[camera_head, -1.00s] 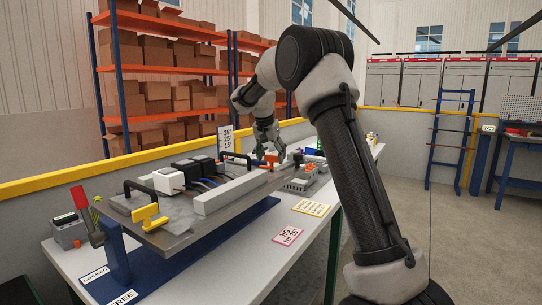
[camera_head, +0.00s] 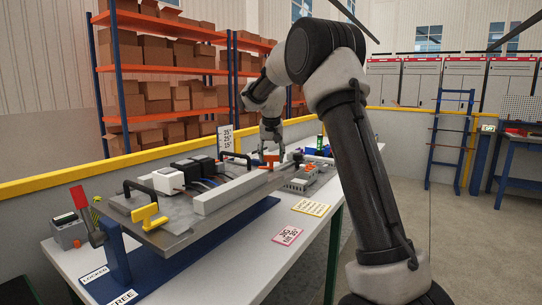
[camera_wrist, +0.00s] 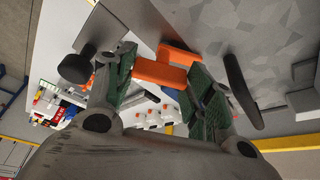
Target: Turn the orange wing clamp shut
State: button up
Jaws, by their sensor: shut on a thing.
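The orange wing clamp (camera_wrist: 160,73) is between the two green-padded fingers of my gripper (camera_wrist: 158,82) in the wrist view. My gripper is shut on its wing. In the head view the orange clamp (camera_head: 268,158) is small and partly hidden by my gripper (camera_head: 271,150), which points down at the far end of the grey panel (camera_head: 180,236). A yellow wing clamp (camera_head: 149,217) stands at the panel's near end. The exact angle of the orange wing is hard to read in the head view.
A black handle (camera_wrist: 243,90) rises close beside my right finger in the wrist view. The panel also carries a long pale bar (camera_head: 228,193) and black and white blocks. A grey terminal block (camera_head: 305,180) lies on the white table.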

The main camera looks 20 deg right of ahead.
jog(key=n+y, duration=0.2)
jog(key=n, duration=0.3)
jog(key=shift+d+n, duration=0.15)
jog(key=shift+n, duration=0.15)
jog(key=n+y, duration=0.2)
jog(key=n, duration=0.3)
jog(key=shift+d+n, duration=0.1)
jog(key=shift+n, duration=0.2)
jog(key=shift+c, duration=0.2)
jog(key=shift+o, duration=0.2)
jog(key=shift+g, duration=0.3)
jog(key=o, duration=1)
jog(key=shift+r, duration=0.1)
jog(key=v, duration=1.1)
jog(key=shift+s+d+r, duration=0.2)
jog(key=shift+d+r, duration=0.05)
jog(key=shift+r, duration=0.05)
